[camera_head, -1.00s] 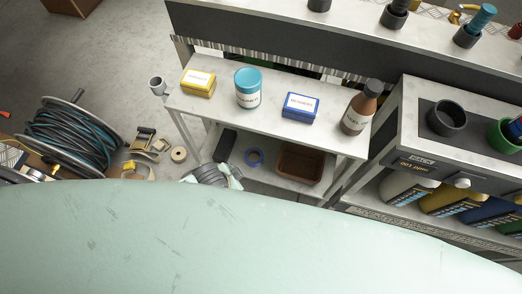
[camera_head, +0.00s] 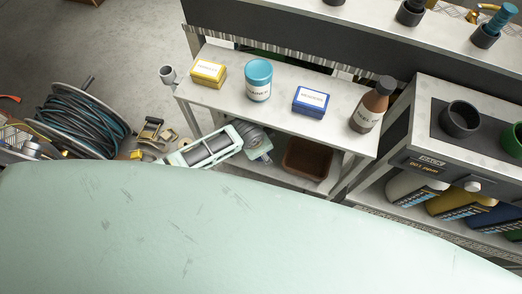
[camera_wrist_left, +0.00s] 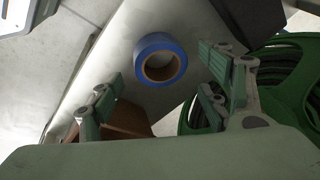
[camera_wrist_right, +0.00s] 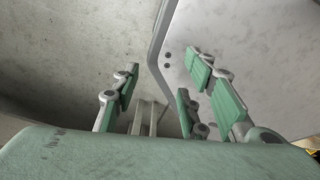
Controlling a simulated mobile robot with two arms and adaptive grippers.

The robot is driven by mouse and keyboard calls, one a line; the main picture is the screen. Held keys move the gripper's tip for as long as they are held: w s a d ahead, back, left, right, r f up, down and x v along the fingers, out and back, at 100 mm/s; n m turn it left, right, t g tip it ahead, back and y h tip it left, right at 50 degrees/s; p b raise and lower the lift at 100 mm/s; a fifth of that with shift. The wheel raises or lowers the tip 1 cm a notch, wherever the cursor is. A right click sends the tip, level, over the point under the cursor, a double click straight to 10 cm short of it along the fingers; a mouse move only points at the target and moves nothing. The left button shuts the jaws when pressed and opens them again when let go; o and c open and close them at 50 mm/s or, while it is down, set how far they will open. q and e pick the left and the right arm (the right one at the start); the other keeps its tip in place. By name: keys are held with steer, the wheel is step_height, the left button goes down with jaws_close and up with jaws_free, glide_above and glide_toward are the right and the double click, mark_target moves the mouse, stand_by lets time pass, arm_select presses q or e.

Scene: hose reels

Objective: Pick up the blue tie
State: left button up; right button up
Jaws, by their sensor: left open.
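No necktie shows. A blue ring-shaped roll with a brown inner core (camera_wrist_left: 160,60), like tape, lies on a pale shelf in the left wrist view. My left gripper (camera_wrist_left: 160,95) is open and empty, with its fingers apart on either side of the line to the roll; the roll appears beyond the fingertips. In the head view my left arm reaches over the lower shelf and hides the roll. My right gripper (camera_wrist_right: 165,85) is open and empty in the right wrist view, near a metal panel; it is not visible in the head view.
A brown bin (camera_head: 308,160) stands on the lower shelf. The upper shelf holds a yellow box (camera_head: 208,73), a blue-lidded jar (camera_head: 258,82), a blue box (camera_head: 311,101) and a brown bottle (camera_head: 372,105). A hose reel (camera_head: 85,125) is at left. A green reel (camera_wrist_left: 295,75) is right of the left gripper.

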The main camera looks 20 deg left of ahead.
arm_select(q)
steer(key=x, duration=0.2)
steer(key=shift+s+f, duration=0.2)
steer(key=shift+f, duration=0.25)
steer(key=shift+c, duration=0.6)
steer(key=c, duration=1.1)
steer(key=shift+o, duration=0.2)
steer(key=shift+a, duration=0.1)
